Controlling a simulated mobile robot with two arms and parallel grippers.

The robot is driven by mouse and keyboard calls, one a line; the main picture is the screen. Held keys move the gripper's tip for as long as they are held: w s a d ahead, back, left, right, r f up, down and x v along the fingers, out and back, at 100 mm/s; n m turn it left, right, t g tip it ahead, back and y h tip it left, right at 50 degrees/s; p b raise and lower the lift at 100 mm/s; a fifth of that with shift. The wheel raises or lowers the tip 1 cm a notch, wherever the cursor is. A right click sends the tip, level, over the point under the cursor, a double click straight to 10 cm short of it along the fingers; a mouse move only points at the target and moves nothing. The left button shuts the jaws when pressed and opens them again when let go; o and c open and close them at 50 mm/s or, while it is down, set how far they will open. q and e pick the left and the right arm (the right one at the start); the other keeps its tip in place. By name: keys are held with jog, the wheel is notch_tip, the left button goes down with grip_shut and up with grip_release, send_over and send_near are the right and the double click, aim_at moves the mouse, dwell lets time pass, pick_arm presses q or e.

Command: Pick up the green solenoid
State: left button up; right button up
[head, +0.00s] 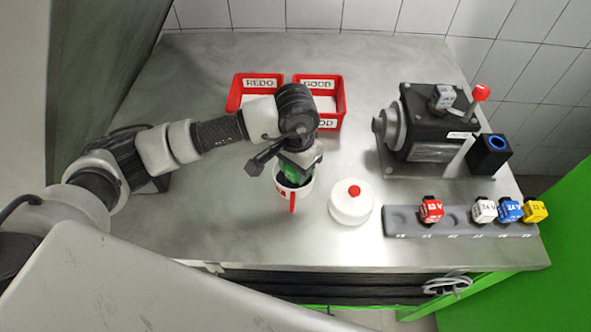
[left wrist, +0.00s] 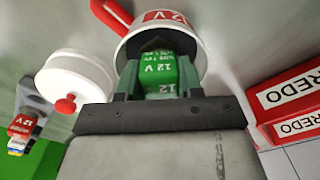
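The green solenoid (left wrist: 158,72), marked 12 V, sits between the two fingers of my left gripper (left wrist: 160,78), which touch its sides. In the head view my left gripper (head: 290,170) points down over a white mug (head: 304,195) with a red handle, and a bit of the green solenoid shows there. The solenoid is at the mug's opening, its lower end partly hidden. In the left wrist view the mug (left wrist: 195,35) surrounds its far end; I cannot tell how deep it is. My right gripper is not in view.
A white lid (head: 350,207) with a red knob lies right of the mug. Red REDO (head: 240,92) and GOOD (head: 337,108) bins stand behind. A grey rack (head: 402,220) holds red, white, blue and yellow solenoids. A black pump (head: 430,125) stands at the right.

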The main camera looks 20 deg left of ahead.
pick_arm(q)
jog(key=shift+c, duration=1)
jog(key=shift+r, duration=0.15)
